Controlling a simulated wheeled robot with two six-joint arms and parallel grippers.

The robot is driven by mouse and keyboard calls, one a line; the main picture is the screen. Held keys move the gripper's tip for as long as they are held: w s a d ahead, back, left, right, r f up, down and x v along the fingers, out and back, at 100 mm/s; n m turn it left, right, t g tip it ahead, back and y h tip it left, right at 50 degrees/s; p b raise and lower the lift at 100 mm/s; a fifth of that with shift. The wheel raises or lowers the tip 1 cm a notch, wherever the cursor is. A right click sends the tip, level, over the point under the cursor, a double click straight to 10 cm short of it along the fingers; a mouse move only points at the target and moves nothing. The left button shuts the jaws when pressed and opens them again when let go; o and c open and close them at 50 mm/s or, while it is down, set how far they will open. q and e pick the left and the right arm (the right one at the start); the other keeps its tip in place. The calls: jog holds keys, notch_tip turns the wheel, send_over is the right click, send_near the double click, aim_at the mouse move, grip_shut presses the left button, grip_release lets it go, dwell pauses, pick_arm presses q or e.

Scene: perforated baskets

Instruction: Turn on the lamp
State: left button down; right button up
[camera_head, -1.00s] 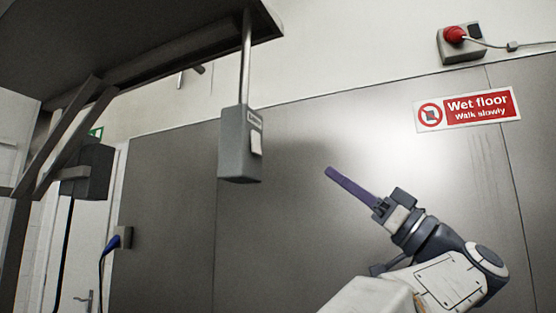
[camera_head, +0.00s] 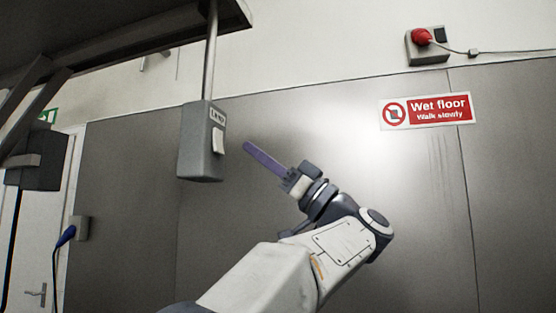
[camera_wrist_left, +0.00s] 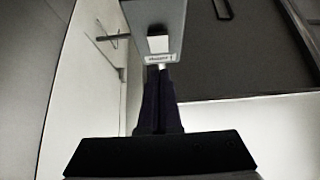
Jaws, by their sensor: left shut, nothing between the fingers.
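A grey switch box (camera_head: 201,145) labelled "LAMP" hangs from a metal pole below the dark overhead panel in the head view. A white rocker switch (camera_head: 218,141) sits on its right-facing side. My left gripper (camera_head: 247,147) is shut and empty, its purple fingers pointing up and left toward the box, with a gap to the switch in the picture. In the left wrist view the closed fingers (camera_wrist_left: 158,72) point at the box (camera_wrist_left: 172,14), with the white switch (camera_wrist_left: 158,44) just beyond their tips. Contact cannot be told. My right gripper is out of view.
A dark overhead panel (camera_head: 105,45) with braces fills the upper left. A red emergency button (camera_head: 421,37) and a "Wet floor" sign (camera_head: 427,110) are on the wall at right. A blue plug (camera_head: 66,236) is at lower left. Space around the hanging box is open.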

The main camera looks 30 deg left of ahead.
aim_at(220, 146)
pick_arm(q)
jog(key=a, duration=0.2)
jog(key=s+a, duration=0.1)
jog(key=a, duration=0.1)
jog(key=shift+a, duration=0.15)
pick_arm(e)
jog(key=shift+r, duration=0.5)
pick_arm(q)
jog(key=shift+f, duration=0.1)
